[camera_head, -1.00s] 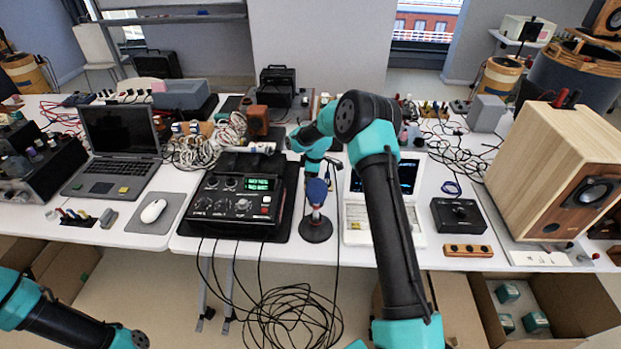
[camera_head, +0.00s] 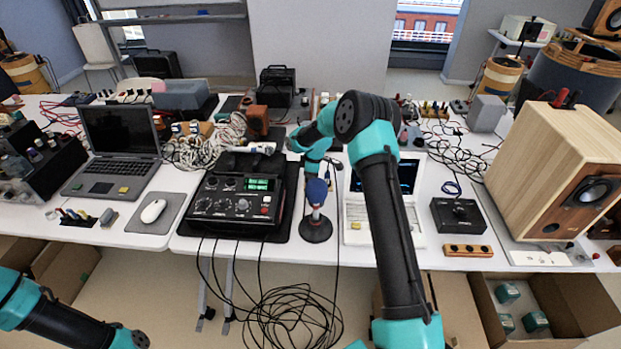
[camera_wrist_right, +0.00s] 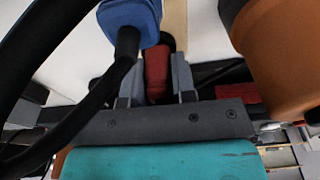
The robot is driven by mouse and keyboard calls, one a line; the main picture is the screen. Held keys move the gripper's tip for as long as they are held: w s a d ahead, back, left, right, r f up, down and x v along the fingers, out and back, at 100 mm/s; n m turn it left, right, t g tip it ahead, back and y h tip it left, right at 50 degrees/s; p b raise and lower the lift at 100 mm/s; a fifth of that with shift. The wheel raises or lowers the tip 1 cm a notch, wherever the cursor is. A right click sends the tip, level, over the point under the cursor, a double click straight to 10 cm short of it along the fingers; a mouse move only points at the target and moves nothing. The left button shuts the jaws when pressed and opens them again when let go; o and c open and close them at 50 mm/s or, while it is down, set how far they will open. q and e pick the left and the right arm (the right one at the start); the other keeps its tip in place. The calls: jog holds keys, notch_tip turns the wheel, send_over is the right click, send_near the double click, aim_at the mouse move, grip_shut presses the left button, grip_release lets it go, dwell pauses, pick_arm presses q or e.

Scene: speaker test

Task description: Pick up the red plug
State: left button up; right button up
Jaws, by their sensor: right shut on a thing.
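A red plug (camera_wrist_right: 157,73) shows in the right wrist view, upright between the two grey fingers of my right gripper (camera_wrist_right: 157,82), which is shut on it. Its lower end is hidden by the gripper. In the head view the right arm reaches over the middle of the table, and its fingers and the plug cannot be made out there. A blue-topped object (camera_head: 316,191) on a round black stand is near that wrist. A blue part (camera_wrist_right: 130,18) with a black stem is close to the fingers in the wrist view. My left gripper is out of view.
An orange-brown rounded thing (camera_wrist_right: 285,60) is close on the right in the wrist view. A black mixer (camera_head: 236,204), a white laptop (camera_head: 383,220) and a black box (camera_head: 459,215) stand near the arm. A wooden speaker (camera_head: 545,165) is at the right.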

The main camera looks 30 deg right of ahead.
jog(key=shift+c, duration=0.6)
notch_tip(320, 180, up, 18)
jog(key=shift+a, duration=0.1)
dwell(0.6)
